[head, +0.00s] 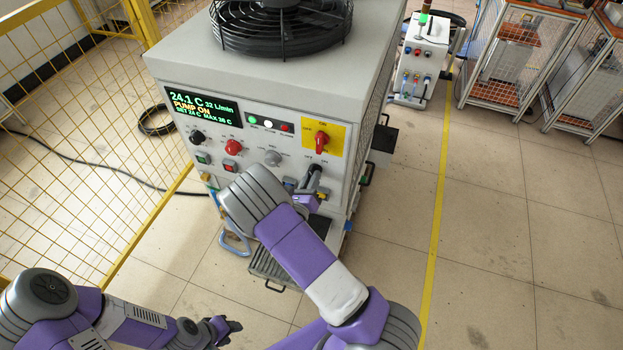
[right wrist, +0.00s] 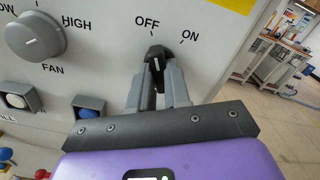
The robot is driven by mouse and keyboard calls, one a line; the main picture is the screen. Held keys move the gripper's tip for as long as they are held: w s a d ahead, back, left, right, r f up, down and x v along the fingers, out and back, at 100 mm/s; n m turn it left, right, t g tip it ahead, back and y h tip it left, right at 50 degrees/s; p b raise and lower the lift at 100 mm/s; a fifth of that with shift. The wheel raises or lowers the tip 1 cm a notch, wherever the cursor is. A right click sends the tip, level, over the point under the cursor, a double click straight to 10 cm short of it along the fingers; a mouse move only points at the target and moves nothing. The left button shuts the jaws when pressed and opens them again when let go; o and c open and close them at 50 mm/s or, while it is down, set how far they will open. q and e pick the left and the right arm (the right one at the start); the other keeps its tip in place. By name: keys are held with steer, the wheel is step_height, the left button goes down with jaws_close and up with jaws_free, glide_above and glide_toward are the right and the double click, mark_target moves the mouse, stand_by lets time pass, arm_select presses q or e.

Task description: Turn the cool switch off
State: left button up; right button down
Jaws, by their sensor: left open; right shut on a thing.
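The switch is a black knob (right wrist: 156,54) on the grey front panel of the cooling unit (head: 270,85), with OFF and ON printed above it. Its tip lies below OFF, left of ON; its exact setting is hard to tell, and any name label below it is hidden. My right gripper (right wrist: 160,82) is shut on the knob, one finger on each side; in the head view it is partly hidden by my right wrist. My left gripper (head: 226,328) is open and empty, low at the lower left, away from the unit.
A grey FAN knob (right wrist: 36,36) sits left of the switch, with square buttons below it. A red rotary switch (head: 321,142) on a yellow plate is above. The display (head: 203,107) reads PUMP ON.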

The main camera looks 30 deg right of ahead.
steer(key=m, duration=0.3)
steer(key=c, duration=1.1)
jaws_free()
steer(key=shift+p+v, duration=0.3)
steer(key=shift+v, duration=3.5)
